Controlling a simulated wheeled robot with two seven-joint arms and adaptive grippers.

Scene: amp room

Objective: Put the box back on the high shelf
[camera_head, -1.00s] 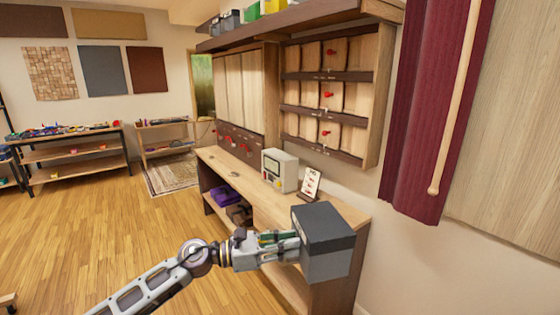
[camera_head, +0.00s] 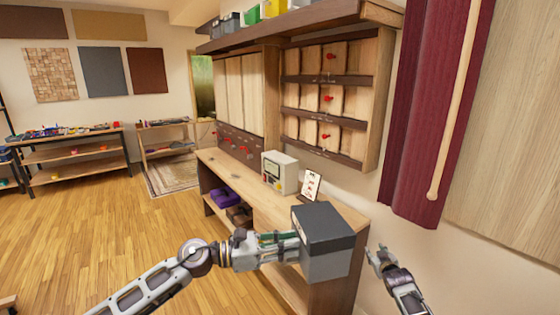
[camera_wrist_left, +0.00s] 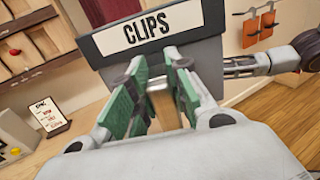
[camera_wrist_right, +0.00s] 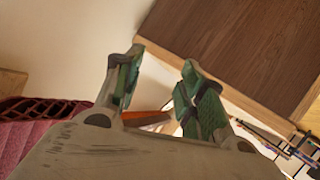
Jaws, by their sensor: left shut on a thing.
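The box (camera_head: 326,262) is grey with a dark top, held in the air in front of the workbench's near end. In the left wrist view its white label reads "CLIPS" and its grey face (camera_wrist_left: 206,56) fills the upper middle. My left gripper (camera_head: 292,246) is shut on the box's near side; its green-padded fingers (camera_wrist_left: 160,78) show below the label. My right gripper (camera_head: 376,256) is just right of the box, apart from it. In the right wrist view its fingers (camera_wrist_right: 157,85) are spread and empty. The high shelf (camera_head: 300,32) runs along the wall at the top.
Grey, green and yellow bins (camera_head: 253,14) stand on the shelf's left part; its right part looks clear. The workbench (camera_head: 243,176) carries a beige device (camera_head: 279,172) and a small sign (camera_head: 311,185). A maroon curtain (camera_head: 425,140) hangs at the right. Open floor lies left.

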